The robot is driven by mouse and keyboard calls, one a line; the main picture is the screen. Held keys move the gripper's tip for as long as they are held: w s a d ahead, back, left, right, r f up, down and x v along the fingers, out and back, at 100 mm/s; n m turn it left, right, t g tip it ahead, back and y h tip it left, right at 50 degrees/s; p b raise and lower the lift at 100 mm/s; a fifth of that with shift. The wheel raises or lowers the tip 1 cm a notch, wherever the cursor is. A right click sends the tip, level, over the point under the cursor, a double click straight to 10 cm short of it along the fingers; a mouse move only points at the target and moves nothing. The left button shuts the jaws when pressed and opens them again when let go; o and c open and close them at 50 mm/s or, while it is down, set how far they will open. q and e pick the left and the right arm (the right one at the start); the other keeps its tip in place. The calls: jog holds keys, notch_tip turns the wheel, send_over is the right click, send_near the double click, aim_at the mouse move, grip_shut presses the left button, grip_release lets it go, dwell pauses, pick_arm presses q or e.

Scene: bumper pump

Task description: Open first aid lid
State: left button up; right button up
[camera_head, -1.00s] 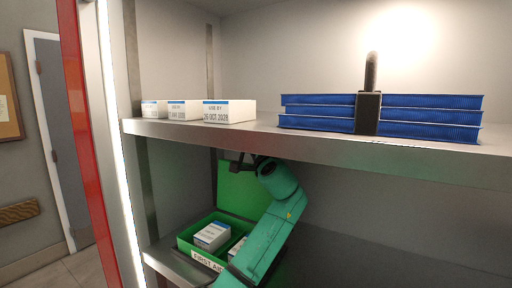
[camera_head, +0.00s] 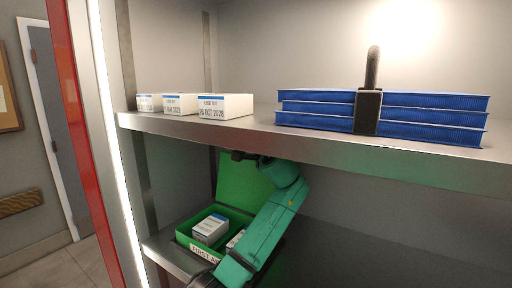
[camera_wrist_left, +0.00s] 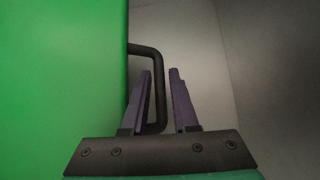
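The green first aid box (camera_head: 190,246) stands on the lower shelf, with white cartons inside. Its green lid (camera_head: 232,185) stands raised at the back, so the box is open. My left gripper (camera_head: 240,156) is by the top of the lid, partly hidden under the upper shelf. In the left wrist view the lid (camera_wrist_left: 60,90) fills the left side, and its black handle (camera_wrist_left: 160,85) runs between my two purple fingers (camera_wrist_left: 160,100). The fingers are apart, with a gap visible on the right side of the handle. My right gripper is not in view.
The upper shelf (camera_head: 300,146) is close above my left arm. It holds white cartons (camera_head: 225,106) and a strapped stack of blue packs (camera_head: 425,118). A lit white post edge (camera_head: 118,150) bounds the left. The lower space to the right looks clear.

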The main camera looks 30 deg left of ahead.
pick_arm(q)
jog(key=b+v, duration=0.6)
jog(key=v, duration=0.8)
jog(key=shift+s+d, duration=0.25)
